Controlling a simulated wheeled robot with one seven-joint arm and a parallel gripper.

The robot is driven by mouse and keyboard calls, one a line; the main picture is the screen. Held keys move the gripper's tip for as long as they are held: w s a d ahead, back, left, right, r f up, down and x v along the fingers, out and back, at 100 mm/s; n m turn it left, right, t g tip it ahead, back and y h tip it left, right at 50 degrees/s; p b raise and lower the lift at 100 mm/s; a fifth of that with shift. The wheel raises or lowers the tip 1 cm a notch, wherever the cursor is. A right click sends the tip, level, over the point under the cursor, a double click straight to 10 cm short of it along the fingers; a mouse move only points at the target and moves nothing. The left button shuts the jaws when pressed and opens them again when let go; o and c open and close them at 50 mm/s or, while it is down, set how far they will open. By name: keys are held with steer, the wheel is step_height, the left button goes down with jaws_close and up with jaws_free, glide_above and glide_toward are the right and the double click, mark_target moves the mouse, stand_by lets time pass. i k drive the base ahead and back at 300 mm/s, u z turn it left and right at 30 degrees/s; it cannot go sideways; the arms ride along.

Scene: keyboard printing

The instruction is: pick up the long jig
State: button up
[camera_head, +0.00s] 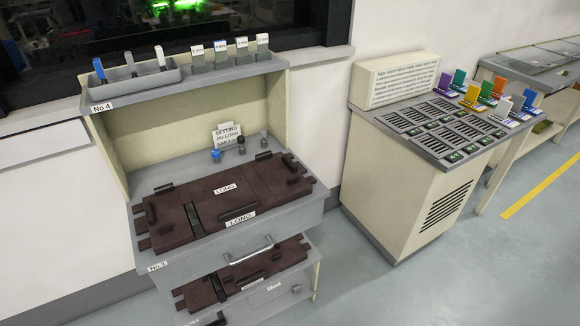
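The long jig (262,185) is a dark brown flat plate. It lies flat on the grey drawer surface marked No 3 (185,268), at the middle left of the head view. Two white labels on it read LONG. It has a dark slot across its left part, small raised handles at its back left, back right and front, and tabs at its ends. Nothing covers it. My gripper does not show in this view.
Small stamps (216,156) and a sign stand behind the long jig. A shelf tray (138,78) is above.

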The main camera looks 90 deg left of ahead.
mark_target(221, 201)
steer(key=u, duration=3.75)
steer(key=i, duration=1.05)
steer(key=z, duration=0.45)
